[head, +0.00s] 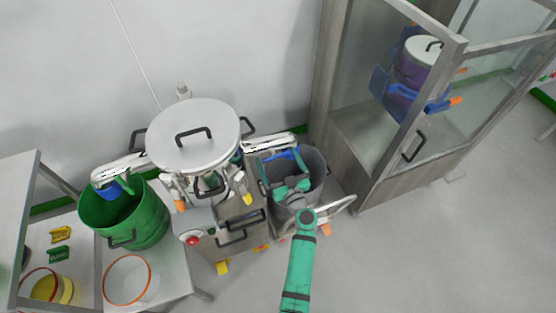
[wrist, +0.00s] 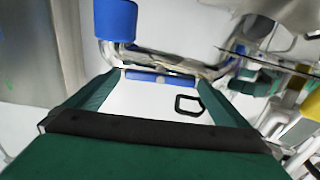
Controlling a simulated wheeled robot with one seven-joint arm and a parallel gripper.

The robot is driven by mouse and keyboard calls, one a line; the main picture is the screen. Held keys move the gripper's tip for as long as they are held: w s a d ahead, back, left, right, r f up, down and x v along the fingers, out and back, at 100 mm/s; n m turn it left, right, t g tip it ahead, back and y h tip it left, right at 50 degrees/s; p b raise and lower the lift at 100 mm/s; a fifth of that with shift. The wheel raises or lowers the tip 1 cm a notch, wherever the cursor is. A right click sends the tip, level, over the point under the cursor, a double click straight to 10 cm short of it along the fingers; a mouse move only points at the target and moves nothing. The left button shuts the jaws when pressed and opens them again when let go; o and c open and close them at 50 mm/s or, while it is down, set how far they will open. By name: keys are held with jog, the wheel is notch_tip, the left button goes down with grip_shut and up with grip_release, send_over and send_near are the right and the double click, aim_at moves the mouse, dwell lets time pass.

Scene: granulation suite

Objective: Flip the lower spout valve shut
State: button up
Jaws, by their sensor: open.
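A metal vessel with a round grey lid (head: 193,135) stands at centre left, with one spout to each side. The right spout (head: 268,143) reaches over a grey bucket (head: 314,165); the left spout (head: 120,167) ends in a blue part (head: 110,190) over a green bucket (head: 95,212). Which valve is the lower one I cannot tell. My gripper (head: 284,168) is above the grey bucket, below the right spout. In the wrist view my gripper (wrist: 158,85) is open, with a blue bar (wrist: 150,77) beyond its fingertips and a blue cylinder (wrist: 115,20) above. Contact is unclear.
A glass-doored cabinet (head: 345,110) stands at right, holding a purple lidded container (head: 420,65) in a blue holder. A box with a red button (head: 194,239) sits in front of the vessel. A white tub with an orange rim (head: 129,280) is at lower left. Floor at lower right is clear.

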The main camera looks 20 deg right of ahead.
jog(key=c, duration=0.9)
jog(key=shift+c, duration=0.2)
